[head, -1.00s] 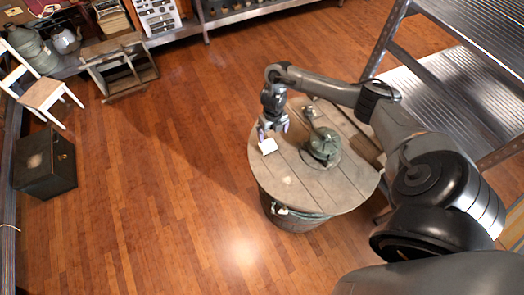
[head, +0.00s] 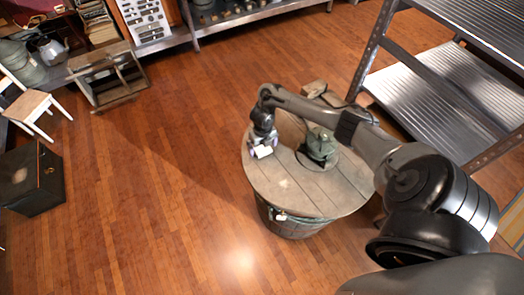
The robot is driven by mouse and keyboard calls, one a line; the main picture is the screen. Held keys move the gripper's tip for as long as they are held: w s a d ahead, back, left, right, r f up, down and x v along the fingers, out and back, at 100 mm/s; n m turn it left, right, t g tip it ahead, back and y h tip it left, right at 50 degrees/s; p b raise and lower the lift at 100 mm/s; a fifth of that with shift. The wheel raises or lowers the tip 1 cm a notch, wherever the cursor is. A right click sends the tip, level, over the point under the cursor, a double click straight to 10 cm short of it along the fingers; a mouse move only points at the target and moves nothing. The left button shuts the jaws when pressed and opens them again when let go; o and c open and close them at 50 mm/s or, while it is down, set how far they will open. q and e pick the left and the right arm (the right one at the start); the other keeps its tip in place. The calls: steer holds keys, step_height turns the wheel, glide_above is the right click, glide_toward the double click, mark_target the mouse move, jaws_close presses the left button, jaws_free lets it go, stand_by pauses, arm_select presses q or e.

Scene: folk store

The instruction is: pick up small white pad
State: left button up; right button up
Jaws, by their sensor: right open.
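The small white pad (head: 264,152) lies on the round wooden barrel table (head: 298,187), near its left edge. My right gripper (head: 263,143) is over the pad, pointing down, with its fingers open. The fingers reach close to the pad and hide part of its far side. I cannot tell whether they touch it. My left gripper is out of view.
A green metal object (head: 318,147) stands on the table just right of the gripper, under my arm. A metal shelf rack (head: 430,90) stands at the right. A dark chest (head: 32,178) and a white chair (head: 28,104) are at the left. The floor between is clear.

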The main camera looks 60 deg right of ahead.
mark_target(264, 149)
steer(key=shift+d+f, duration=0.1)
steer(key=shift+f, duration=0.3)
steer(key=c, duration=1)
steer(key=shift+r, duration=0.15)
steer(key=shift+c, duration=0.2)
steer(key=shift+r, duration=0.5)
steer(key=r+p, duration=0.1)
steer(key=r, duration=0.2)
steer(key=shift+s+r, duration=0.2)
steer(key=s+d+r+p, duration=0.2)
steer(key=s+r, duration=0.4)
steer(key=s, duration=0.5)
steer(key=shift+d+r+p, duration=0.15)
steer(key=shift+p, duration=0.45)
